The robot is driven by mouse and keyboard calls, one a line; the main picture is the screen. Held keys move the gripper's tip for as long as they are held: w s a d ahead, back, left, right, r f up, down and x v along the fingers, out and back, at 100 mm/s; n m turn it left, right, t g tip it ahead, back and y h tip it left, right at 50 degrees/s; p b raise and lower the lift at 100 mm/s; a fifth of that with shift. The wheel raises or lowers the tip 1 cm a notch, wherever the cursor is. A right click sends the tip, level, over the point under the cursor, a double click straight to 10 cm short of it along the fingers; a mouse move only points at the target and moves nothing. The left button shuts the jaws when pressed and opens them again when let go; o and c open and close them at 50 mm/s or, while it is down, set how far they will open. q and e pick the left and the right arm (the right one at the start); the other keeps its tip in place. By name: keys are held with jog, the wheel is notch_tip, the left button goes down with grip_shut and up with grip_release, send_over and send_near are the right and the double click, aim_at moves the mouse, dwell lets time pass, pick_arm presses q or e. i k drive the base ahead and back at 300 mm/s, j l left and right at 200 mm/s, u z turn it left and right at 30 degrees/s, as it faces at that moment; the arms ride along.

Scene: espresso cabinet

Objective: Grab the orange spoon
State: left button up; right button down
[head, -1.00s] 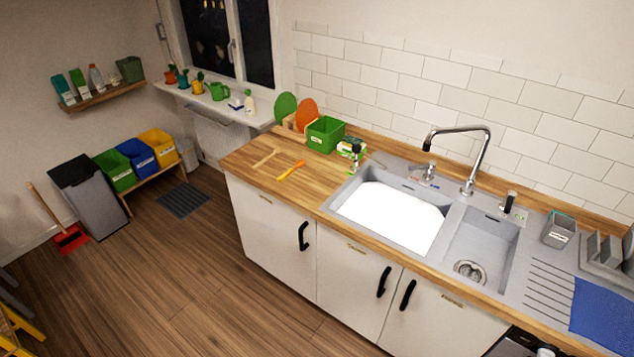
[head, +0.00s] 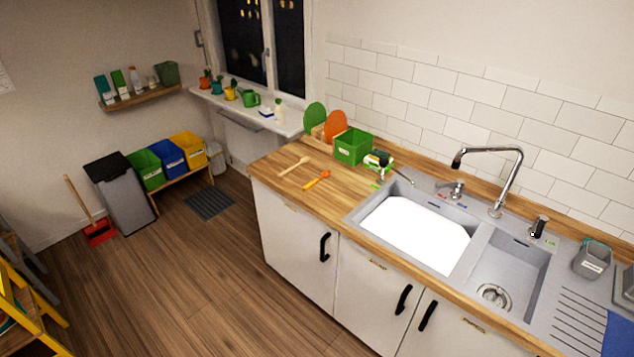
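The orange spoon (head: 317,180) lies flat on the wooden countertop (head: 290,193), left of the sink. A light wooden spoon-like utensil (head: 294,166) lies just behind and left of it, apart from it. Neither of my grippers shows in the head view.
A green bin (head: 353,147) stands behind the spoon, with green and orange round boards (head: 335,125) beside it. The sink (head: 415,232) with its faucet (head: 497,180) is to the right. White cabinets (head: 295,245) with black handles front the counter. The wooden floor before them is clear; a yellow ladder (head: 30,310) stands at left.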

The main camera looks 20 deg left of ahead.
aim_at(326, 173)
jog(key=i+j+z, duration=0.1)
jog(key=j, duration=0.25)
jog(key=i+j, duration=0.35)
jog(key=i+j+z, duration=0.15)
jog(key=j, duration=0.25)
jog(key=i+j+z, duration=0.1)
jog(key=i+j, duration=0.15)
jog(key=j, duration=0.15)
